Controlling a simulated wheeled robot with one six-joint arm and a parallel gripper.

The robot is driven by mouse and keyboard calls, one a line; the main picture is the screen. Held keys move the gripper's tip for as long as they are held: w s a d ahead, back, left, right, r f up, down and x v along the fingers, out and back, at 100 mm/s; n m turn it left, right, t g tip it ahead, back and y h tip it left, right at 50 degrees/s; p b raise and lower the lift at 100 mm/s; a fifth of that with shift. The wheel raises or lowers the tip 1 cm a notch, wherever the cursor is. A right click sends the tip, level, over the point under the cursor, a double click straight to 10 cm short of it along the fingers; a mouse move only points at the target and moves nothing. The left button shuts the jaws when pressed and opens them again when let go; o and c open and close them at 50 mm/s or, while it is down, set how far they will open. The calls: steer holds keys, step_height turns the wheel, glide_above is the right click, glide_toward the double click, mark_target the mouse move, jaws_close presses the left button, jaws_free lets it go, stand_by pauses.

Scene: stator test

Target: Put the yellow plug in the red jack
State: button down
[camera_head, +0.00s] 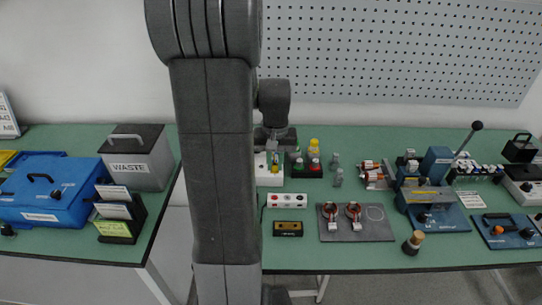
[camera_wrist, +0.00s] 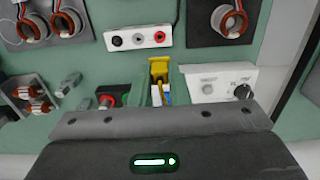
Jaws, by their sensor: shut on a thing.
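The yellow plug (camera_wrist: 159,69) is between the fingers of my gripper (camera_wrist: 160,86) in the wrist view. My gripper is shut on it. A little blue shows beside its lower part. The white jack strip (camera_wrist: 149,45) lies just beyond the plug, with a black, a pale and a red jack. The red jack (camera_wrist: 162,36) is at its right end, and the plug appears apart from it. In the head view, my gripper (camera_head: 275,158) is behind the white jack strip (camera_head: 287,206). My arm hides part of the bench there.
A white box with knobs (camera_wrist: 222,83) stands close to my gripper. A grey mat with copper coils (camera_head: 372,231) lies right of the strip. A yellow-black box (camera_head: 288,229) lies in front.

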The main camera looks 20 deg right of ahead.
steer(key=shift+f, duration=0.15)
steer(key=shift+f+b, duration=3.2)
steer(key=shift+f, duration=1.2)
steer(key=shift+f+b, duration=0.5)
steer(key=shift+f, duration=0.4)
steer(key=shift+f, duration=0.25)
steer(key=c, duration=1.3)
jaws_free()
steer(key=shift+r, duration=0.1)
step_height(320, 180, up, 14)
steer(key=shift+f, duration=0.15)
